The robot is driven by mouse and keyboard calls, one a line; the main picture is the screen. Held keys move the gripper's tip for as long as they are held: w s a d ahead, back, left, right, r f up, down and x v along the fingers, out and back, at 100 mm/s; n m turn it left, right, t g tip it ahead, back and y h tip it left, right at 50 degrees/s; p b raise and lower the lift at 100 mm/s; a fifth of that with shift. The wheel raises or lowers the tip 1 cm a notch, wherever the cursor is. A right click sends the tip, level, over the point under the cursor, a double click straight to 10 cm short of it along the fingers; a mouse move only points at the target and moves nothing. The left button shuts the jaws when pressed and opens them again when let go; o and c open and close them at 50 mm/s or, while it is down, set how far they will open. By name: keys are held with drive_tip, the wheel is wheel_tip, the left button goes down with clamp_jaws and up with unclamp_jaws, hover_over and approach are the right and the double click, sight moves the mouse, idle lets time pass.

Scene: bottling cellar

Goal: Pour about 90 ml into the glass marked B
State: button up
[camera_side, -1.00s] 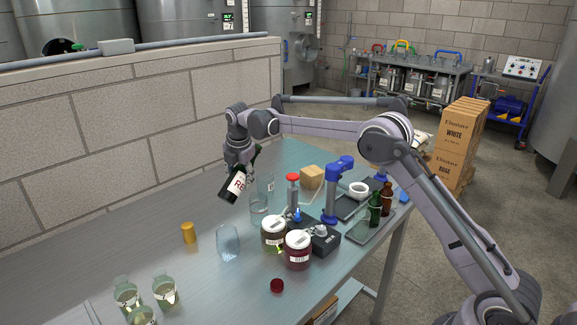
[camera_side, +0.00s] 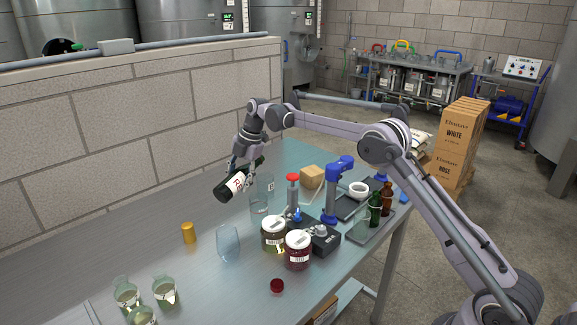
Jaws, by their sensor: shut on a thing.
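My gripper (camera_side: 245,170) is shut on a dark bottle (camera_side: 222,192) with a white label with red lettering. The bottle is held above the table, strongly tilted, its broad end at lower left and its neck at upper right. Just beyond it stand a clear tall glass (camera_side: 265,183) with a small dark mark and a shorter clear glass (camera_side: 259,205). A bluish clear glass (camera_side: 228,243) stands apart, nearer the camera. I cannot read a letter B on any glass. No stream of liquid shows.
Two lidded jars (camera_side: 297,252), a red-topped item (camera_side: 292,190), a blue stand (camera_side: 335,190) and brown and green bottles (camera_side: 375,208) crowd the right. A yellow cylinder (camera_side: 188,233), a red cap (camera_side: 277,286) and several small glass vessels (camera_side: 165,292) stand nearer. The left table is mostly clear.

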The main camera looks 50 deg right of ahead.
drive_tip(key=shift+d+r+y, duration=0.1)
drive_tip(key=shift+d+y, duration=0.05)
drive_tip(key=shift+y, duration=0.85)
idle(0.8)
drive_tip(key=shift+s+a, duration=0.1)
drive_tip(key=shift+a, duration=0.35)
drive_tip(key=shift+a, duration=0.25)
drive_tip(key=shift+a+r+y, duration=0.1)
drive_tip(key=shift+y, duration=0.5)
idle(1.8)
drive_tip(key=shift+s+a+h, duration=0.15)
drive_tip(key=shift+a+h, duration=0.15)
drive_tip(key=shift+h, duration=0.2)
drive_tip(key=shift+d+f+h, duration=0.15)
drive_tip(key=shift+f+h, duration=0.05)
drive_tip(key=shift+h, duration=1.2)
